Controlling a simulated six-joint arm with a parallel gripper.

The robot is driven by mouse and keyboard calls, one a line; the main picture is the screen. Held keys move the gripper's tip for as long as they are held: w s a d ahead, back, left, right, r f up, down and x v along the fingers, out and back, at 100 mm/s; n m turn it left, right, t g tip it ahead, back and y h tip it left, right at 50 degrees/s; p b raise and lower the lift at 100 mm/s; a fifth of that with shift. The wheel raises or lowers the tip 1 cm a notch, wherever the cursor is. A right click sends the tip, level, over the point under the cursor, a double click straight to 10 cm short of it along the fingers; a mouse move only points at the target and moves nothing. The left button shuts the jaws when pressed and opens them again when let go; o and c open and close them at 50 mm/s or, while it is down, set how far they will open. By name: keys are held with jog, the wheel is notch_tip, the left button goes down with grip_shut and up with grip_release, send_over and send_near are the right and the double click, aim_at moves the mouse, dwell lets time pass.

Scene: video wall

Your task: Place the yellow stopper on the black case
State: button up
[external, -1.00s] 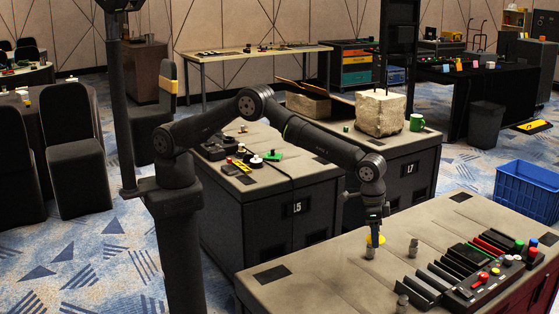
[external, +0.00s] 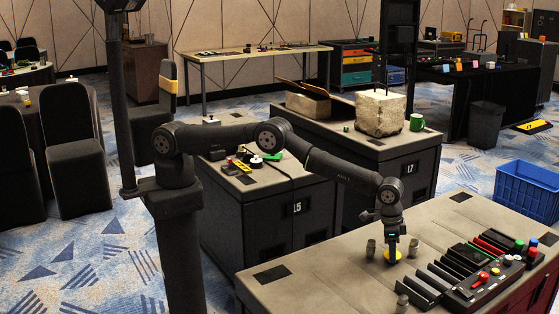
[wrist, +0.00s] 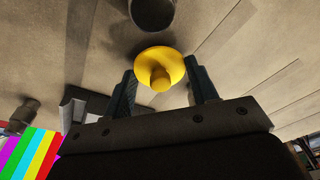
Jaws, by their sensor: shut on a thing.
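The yellow stopper (external: 392,256) is held low over the near tabletop, between two small grey posts. My gripper (external: 391,246) points down and is shut on it. In the wrist view the stopper (wrist: 160,62) shows a round disc with a knob between the two fingers of my gripper (wrist: 164,86). Whether it touches the table is unclear. Several black slotted blocks (external: 440,283) and a black control box (external: 490,284) with coloured knobs lie to the right on the same table. I cannot tell which of these is the black case.
A grey post (external: 371,249) stands left of my gripper, another (external: 413,248) right of it, and a third (external: 403,303) at the front. A dark round post top (wrist: 153,10) shows in the wrist view. The table's (external: 330,262) left part is clear.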

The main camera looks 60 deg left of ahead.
aim_at(387, 254)
jog(key=o, duration=0.9)
jog(key=shift+f, duration=0.1)
jog(key=shift+o, duration=0.2)
notch_tip(387, 254, up, 11)
jog(key=s+a, duration=0.1)
jog(key=shift+s+a+r, duration=0.1)
jog(key=shift+a+r, duration=0.05)
jog(key=shift+r, duration=0.2)
jog(key=shift+c, duration=0.6)
jog(key=shift+r, duration=0.25)
jog(key=c, duration=0.5)
